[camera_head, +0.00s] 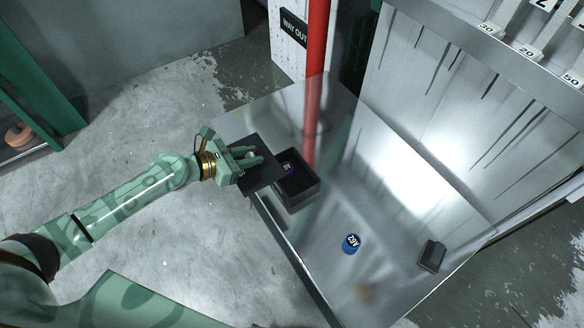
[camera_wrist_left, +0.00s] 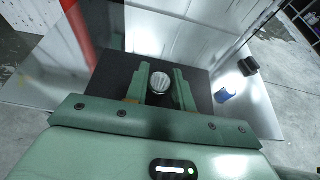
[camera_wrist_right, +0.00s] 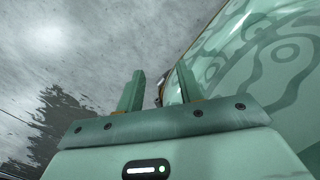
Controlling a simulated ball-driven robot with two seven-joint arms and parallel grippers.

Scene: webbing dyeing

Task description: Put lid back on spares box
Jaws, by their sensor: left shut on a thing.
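The lid (camera_head: 262,181) is a dark flat square plate with a pale round knob (camera_wrist_left: 160,82). My left gripper (camera_head: 254,158) is shut on the lid by this knob. In the left wrist view the dark plate (camera_wrist_left: 115,80) hides the box. My right gripper (camera_wrist_right: 158,88) is open and empty over grey floor.
The shiny metal table (camera_head: 390,212) carries a blue labelled round item (camera_head: 351,243) and a small dark block (camera_head: 431,255), both to the right of the box. A red post (camera_head: 317,40) stands behind the table. The table's middle is clear.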

